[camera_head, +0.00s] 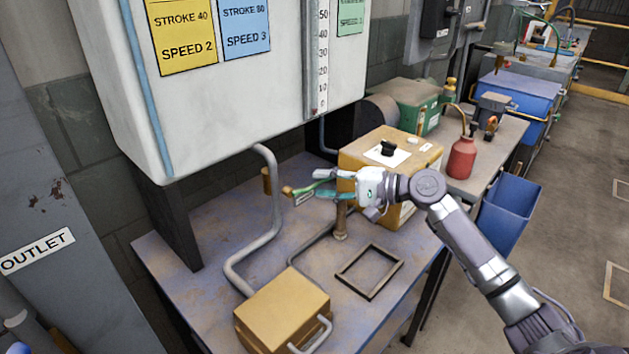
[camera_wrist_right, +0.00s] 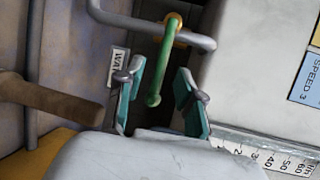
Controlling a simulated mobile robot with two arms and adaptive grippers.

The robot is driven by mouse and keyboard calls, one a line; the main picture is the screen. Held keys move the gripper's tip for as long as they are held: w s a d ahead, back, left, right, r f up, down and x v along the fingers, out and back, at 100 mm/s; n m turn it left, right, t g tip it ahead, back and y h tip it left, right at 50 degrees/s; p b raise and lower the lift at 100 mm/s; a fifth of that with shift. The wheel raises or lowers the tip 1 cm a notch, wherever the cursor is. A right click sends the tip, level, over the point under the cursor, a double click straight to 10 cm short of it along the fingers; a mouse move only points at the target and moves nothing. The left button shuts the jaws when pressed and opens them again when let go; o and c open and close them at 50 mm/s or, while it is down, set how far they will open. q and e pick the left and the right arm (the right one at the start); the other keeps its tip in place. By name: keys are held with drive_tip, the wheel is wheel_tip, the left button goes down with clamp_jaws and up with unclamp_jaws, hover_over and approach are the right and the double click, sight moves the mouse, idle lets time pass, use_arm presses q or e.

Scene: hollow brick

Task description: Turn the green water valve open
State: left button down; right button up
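The green water valve handle (camera_wrist_right: 164,62) shows in the right wrist view as a slim green lever on a brass fitting (camera_wrist_right: 174,28) on a grey pipe. Its free end lies between the two teal-padded fingers of my right gripper (camera_wrist_right: 158,100), with visible gaps on both sides. In the head view the right gripper (camera_head: 322,187) is at the valve, above the bench, and the green lever (camera_head: 302,190) is partly hidden by the fingers. A small label beginning "WA" (camera_wrist_right: 118,66) is beside the left finger. My left gripper is not in view.
A white cabinet (camera_head: 230,110) hangs behind and left of the valve. On the bench (camera_head: 205,270) are a yellow box with a black knob (camera_head: 372,142), a closed tan box (camera_head: 282,309), a black frame (camera_head: 369,271) and a bent grey pipe (camera_head: 266,240). A red bottle (camera_head: 462,159) stands farther right.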

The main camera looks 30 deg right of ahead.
drive_tip(key=shift+x, duration=1.35)
clamp_jaws()
